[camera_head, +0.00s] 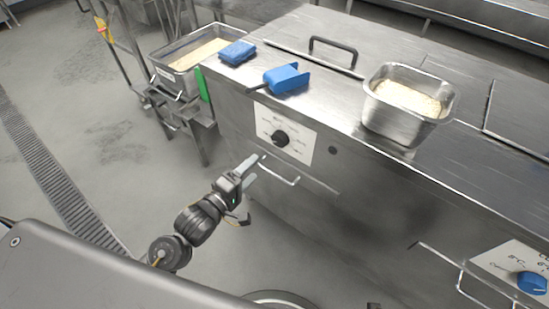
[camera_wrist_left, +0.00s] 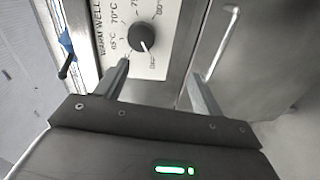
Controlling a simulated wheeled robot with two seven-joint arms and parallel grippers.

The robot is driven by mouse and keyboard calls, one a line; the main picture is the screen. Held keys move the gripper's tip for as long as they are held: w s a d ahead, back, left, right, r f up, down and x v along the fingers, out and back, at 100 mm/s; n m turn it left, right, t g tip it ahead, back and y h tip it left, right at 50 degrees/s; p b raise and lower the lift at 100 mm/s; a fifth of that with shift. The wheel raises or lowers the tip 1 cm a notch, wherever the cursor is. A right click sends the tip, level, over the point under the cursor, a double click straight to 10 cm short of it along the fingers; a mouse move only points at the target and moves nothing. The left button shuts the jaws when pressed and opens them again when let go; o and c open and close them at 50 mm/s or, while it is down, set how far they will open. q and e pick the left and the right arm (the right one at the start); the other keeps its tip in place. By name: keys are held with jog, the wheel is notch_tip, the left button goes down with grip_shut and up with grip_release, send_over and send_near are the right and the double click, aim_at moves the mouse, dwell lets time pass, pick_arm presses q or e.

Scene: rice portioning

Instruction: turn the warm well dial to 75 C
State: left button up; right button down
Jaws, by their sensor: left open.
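The warm well dial (camera_head: 280,138) is a black round knob on a white marked panel (camera_head: 302,149) on the steel counter's front. In the left wrist view the dial (camera_wrist_left: 141,38) shows a white pointer line, with markings such as 65 and 70 °C around it and "WARM WELL" on the panel (camera_wrist_left: 152,67). My left gripper (camera_head: 253,170) is below and slightly left of the dial, apart from it. In the left wrist view its fingers (camera_wrist_left: 158,88) are spread and empty, with the dial beyond them. My right gripper is not in view.
A handle (camera_head: 281,172) sticks out below the panel. A blue scoop (camera_head: 286,79), a blue block-like item (camera_head: 237,52) and a steel pan of rice (camera_head: 382,117) stand on the counter. A blue dial (camera_head: 532,283) is at the lower right. Floor at left is open.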

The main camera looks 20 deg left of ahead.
aim_at(277, 141)
pick_arm(q)
jog(key=shift+n+h, duration=0.3)
jog(key=shift+h, duration=0.2)
jog(key=w+d+r, duration=0.1)
jog(key=w, duration=0.2)
jog(key=w+d+r, duration=0.1)
jog(key=w+d, duration=0.2)
jog(key=w, duration=0.2)
jog(key=shift+w+d+r, duration=0.2)
jog(key=shift+w+r, duration=0.15)
jog(key=shift+r, duration=0.05)
jog(key=shift+w+d, duration=0.1)
jog(key=shift+w, duration=0.2)
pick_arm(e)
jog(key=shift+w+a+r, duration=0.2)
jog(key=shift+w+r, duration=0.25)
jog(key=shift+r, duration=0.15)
pick_arm(q)
jog(key=c, duration=1)
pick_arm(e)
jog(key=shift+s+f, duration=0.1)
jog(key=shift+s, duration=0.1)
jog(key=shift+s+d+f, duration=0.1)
